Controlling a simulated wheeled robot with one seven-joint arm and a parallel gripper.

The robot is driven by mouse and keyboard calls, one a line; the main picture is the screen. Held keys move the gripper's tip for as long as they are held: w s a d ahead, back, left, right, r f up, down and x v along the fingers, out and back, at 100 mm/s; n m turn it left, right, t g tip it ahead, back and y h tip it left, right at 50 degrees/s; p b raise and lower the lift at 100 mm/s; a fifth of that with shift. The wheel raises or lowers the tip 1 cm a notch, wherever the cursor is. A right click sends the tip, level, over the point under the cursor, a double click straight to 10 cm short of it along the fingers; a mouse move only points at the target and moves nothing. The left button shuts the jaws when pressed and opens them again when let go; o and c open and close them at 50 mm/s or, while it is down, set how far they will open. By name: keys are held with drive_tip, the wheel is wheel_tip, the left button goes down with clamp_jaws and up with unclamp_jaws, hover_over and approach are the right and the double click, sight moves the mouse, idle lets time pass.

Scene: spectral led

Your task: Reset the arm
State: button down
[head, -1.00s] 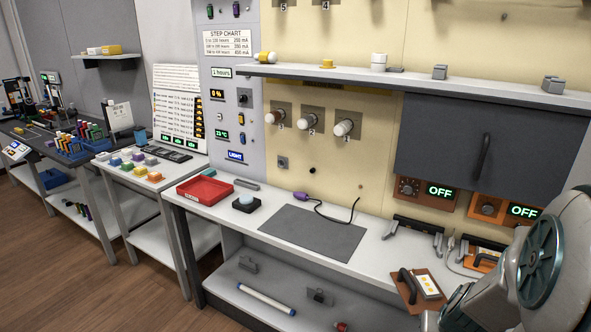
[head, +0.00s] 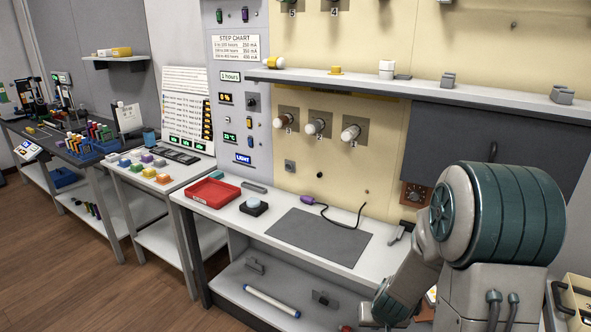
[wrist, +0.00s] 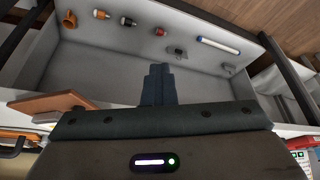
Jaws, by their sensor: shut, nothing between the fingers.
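My gripper (wrist: 157,84) shows in the wrist view with its two dark fingers together and nothing between them. It is over the front of the workbench, with the lower shelf (wrist: 100,60) in view beyond the fingers. In the head view my arm (head: 500,215) is bent at the right, in front of the bench and the grey cabinet (head: 470,140). The fingers cannot be made out in the head view.
A white tube with blue ends (head: 272,300) lies on the lower shelf. An orange-brown board (wrist: 50,104) is close by my gripper. The floor at left is clear.

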drive_tip(key=w+a+f+n, duration=0.1)
drive_tip(key=w+a+f, duration=0.15)
drive_tip(key=a, duration=0.25)
drive_tip(key=s+a+r+y, duration=0.1)
drive_tip(key=s+r, duration=0.2)
drive_tip(key=r, duration=0.4)
drive_tip(key=s+a+r+y, duration=0.1)
drive_tip(key=s+r, duration=0.3)
drive_tip(key=r, duration=0.2)
drive_tip(key=s+d+r+g+h, duration=0.1)
drive_tip(key=s+r, duration=0.9)
drive_tip(key=s, duration=0.3)
drive_tip(key=shift+d+h, duration=0.3)
drive_tip(key=shift+d, duration=0.05)
